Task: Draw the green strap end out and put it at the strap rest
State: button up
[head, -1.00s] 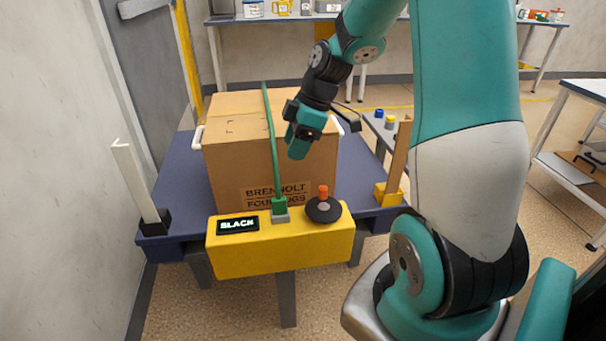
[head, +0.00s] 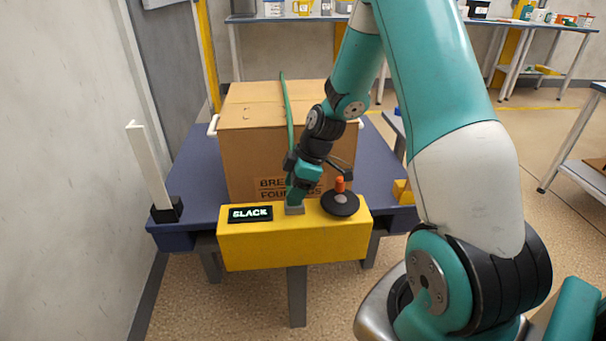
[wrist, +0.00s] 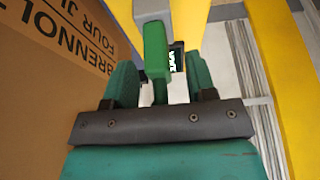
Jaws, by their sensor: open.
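The green strap (head: 288,112) runs over the top and down the front of the cardboard box (head: 237,145). Its thick green end (wrist: 156,52) sits at a grey slot piece (wrist: 152,9) in the wrist view. The slot piece (head: 295,209) is on the yellow console (head: 290,246). My gripper (head: 296,194) is down at the slot and covers the strap end in the head view. In the wrist view my gripper (wrist: 160,78) is open, with a finger on each side of the strap end and gaps visible. I cannot tell which thing is the strap rest.
The console carries a display reading SLACK (head: 250,214) and a black knob with an orange top (head: 340,202). A white post (head: 148,165) on a black base stands at the left of the blue table (head: 190,170).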

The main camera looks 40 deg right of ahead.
jog(key=shift+x, duration=1.1)
grip_shut()
jog(key=c, duration=0.7)
grip_release()
grip_shut()
jog(key=shift+r, duration=0.3)
jog(key=shift+r+p, duration=0.3)
jog(key=shift+p, duration=0.05)
